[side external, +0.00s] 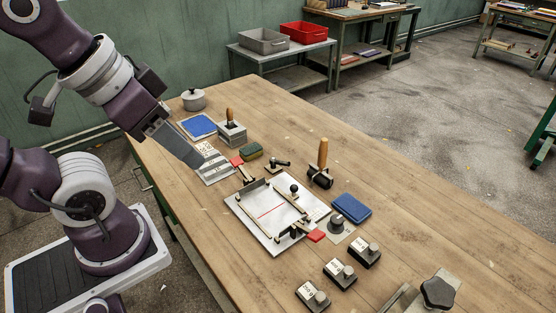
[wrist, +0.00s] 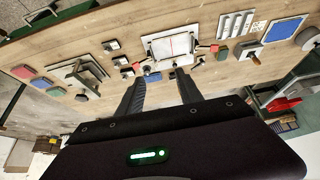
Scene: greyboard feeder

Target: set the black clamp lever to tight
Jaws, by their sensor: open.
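A small black lever with a pale hub (side external: 280,163) lies on the bench behind the feeder; I take it as the clamp lever, but cannot read any tight mark. The plate also shows in the wrist view (wrist: 157,45). My gripper (side external: 194,160) is open and empty, above the bench's left side, left of the lever and apart from it. In the wrist view its two dark fingers (wrist: 160,92) are spread.
A wooden-handled roller (side external: 322,170), a blue pad (side external: 351,205) and a round dark knob (side external: 337,220) stand right of the feeder. Several labelled weights (side external: 340,272) are in front. A green sponge (side external: 251,151) and a wooden-handled block (side external: 231,131) stand behind.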

